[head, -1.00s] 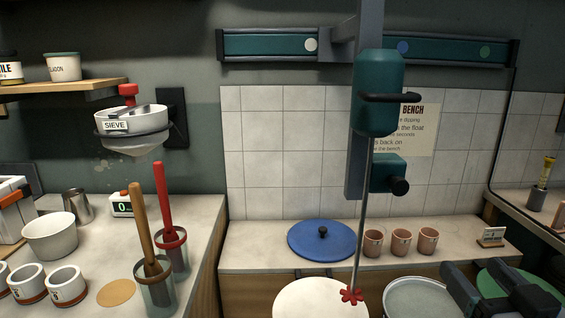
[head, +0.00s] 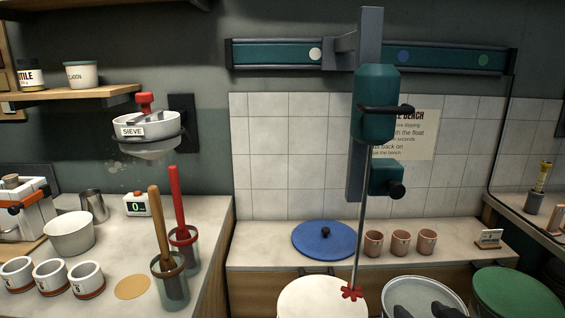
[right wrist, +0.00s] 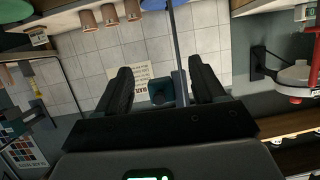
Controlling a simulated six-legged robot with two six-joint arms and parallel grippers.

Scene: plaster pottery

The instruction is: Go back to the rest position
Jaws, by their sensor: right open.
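My right gripper (right wrist: 163,88) is open in the right wrist view, its two dark fingers well apart. Nothing is held between them. The thin mixer rod (right wrist: 179,45) crosses the gap in that view, at a depth I cannot tell. My left gripper is in neither view.
The teal mixer (head: 376,105) hangs on the wall, its rod ending in a red paddle (head: 352,293) over a pale round top (head: 312,298). A grey-rimmed bucket (head: 460,292) and green lid (head: 515,292) stand right. A blue lid (head: 305,240) and three cups (head: 400,243) sit behind. A sieve (head: 150,128) hangs left.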

